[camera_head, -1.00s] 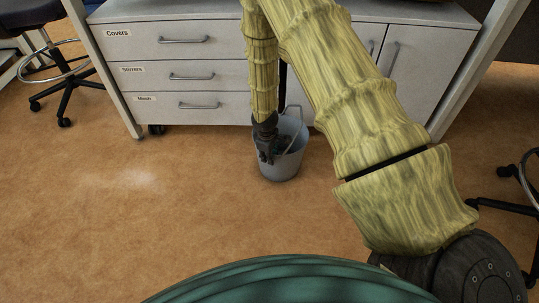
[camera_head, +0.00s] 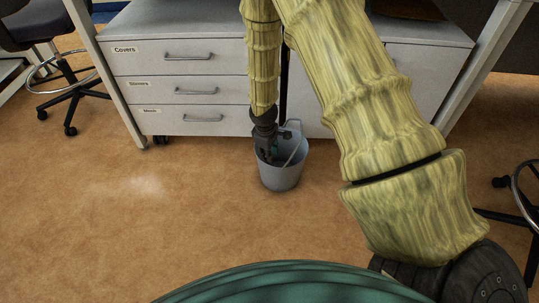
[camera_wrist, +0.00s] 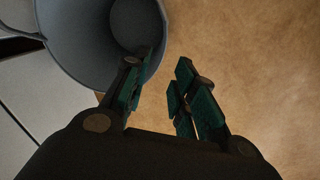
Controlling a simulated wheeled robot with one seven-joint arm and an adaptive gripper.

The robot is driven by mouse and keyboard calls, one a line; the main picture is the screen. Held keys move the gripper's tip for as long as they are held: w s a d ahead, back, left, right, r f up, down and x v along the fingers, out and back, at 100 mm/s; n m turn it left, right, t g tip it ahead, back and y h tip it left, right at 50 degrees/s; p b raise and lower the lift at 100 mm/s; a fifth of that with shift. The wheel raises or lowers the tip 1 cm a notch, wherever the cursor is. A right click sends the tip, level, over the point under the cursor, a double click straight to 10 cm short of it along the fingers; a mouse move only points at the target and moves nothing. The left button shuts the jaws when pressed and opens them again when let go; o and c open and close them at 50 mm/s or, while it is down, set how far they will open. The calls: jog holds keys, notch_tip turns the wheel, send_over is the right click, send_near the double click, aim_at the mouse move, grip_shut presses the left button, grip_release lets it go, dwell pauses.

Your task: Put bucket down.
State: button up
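The grey bucket (camera_head: 283,181) stands upright on the brown floor in front of the drawer cabinet. Its pale handle (camera_head: 300,142) shows at the right of its rim. My gripper (camera_head: 268,154) is at the bucket's left rim, pointing down. In the wrist view my gripper (camera_wrist: 164,75) has its two teal-padded fingers apart, with bare floor showing between them. The left finger overlaps the rim of the bucket (camera_wrist: 88,45); the right finger is outside it. I cannot tell whether the left finger touches the wall. The bucket looks empty inside.
The white cabinet (camera_head: 185,75) with labelled drawers stands close behind the bucket. A stool (camera_head: 65,85) is at the left and another chair base (camera_head: 515,205) at the right. The floor (camera_head: 130,225) left of the bucket is clear.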

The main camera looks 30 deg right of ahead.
jog(key=s+a+f+m+y, duration=0.15)
jog(key=s+a+f, duration=0.35)
jog(key=s, duration=0.5)
jog(key=s+a+f+m+y, duration=0.1)
jog(key=s+a+f+m, duration=0.3)
jog(key=s, duration=0.6)
jog(key=s+a+f+m+g+h, duration=0.1)
jog(key=s+a+m, duration=0.1)
jog(key=s, duration=1.4)
jog(key=shift+a+f, duration=0.2)
jog(key=shift+a, duration=0.5)
